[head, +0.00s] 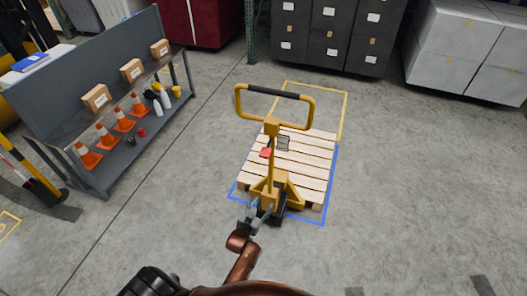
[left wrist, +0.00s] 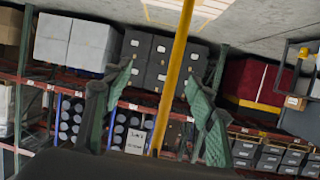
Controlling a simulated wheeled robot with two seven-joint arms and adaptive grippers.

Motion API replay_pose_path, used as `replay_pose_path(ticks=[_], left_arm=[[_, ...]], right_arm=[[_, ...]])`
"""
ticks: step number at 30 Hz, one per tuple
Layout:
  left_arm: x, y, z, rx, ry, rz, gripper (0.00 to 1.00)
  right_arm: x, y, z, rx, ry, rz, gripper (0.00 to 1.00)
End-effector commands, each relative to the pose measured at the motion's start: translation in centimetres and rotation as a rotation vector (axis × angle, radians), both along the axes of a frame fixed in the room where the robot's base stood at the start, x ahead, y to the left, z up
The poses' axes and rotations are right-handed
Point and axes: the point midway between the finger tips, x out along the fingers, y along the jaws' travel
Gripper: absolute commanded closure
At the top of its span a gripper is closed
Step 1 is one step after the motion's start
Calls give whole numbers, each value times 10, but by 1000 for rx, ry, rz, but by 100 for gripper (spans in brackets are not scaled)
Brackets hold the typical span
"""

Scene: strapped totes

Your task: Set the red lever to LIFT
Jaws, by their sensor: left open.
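A yellow pallet jack (head: 271,170) stands at the near end of a wooden pallet (head: 312,152), its black-gripped loop handle (head: 273,93) raised. A small red part (head: 266,153), apparently the red lever, sits beside the upright shaft, next to a small dark plate (head: 283,143). Any lettering is too small to read. My left gripper (head: 254,211) is low by the jack's base, left of the shaft, below the red part. In the left wrist view its green fingers (left wrist: 160,78) are apart, with the yellow shaft (left wrist: 176,65) showing between them; contact cannot be told. The red part is not seen there.
A grey shelf unit (head: 105,120) with boxes and orange cones stands at the left. Dark cabinets (head: 330,35) and pale crates (head: 470,50) stand at the back. Blue and yellow floor lines frame the pallet. The floor around the jack is clear.

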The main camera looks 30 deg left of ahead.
Motion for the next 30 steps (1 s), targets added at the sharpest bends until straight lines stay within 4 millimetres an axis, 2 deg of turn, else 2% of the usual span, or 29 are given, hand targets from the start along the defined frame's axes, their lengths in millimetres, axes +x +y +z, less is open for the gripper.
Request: replay_pose_path(ticks=[1,3,6,9,12,19,24,30], left_arm=[[18,9,54,6,-83,21,48],[33,20,108,14,-174,45,48],[44,33,166,26,-268,72,48],[48,40,199,34,-323,87,48],[53,44,213,37,-347,94,48],[84,52,213,37,-349,94,48],[109,58,213,37,-347,93,48],[124,61,212,37,-345,94,48]], right_arm=[[11,-1,10,0,-16,2,60],[20,-1,16,-1,-28,4,60],[24,-1,21,0,-33,6,60],[22,-1,23,-1,-29,5,60],[16,-2,23,-1,-21,2,60],[0,-2,20,-3,-2,-2,60],[2,-1,19,-1,-4,-2,60],[8,2,18,3,-12,-2,60]])
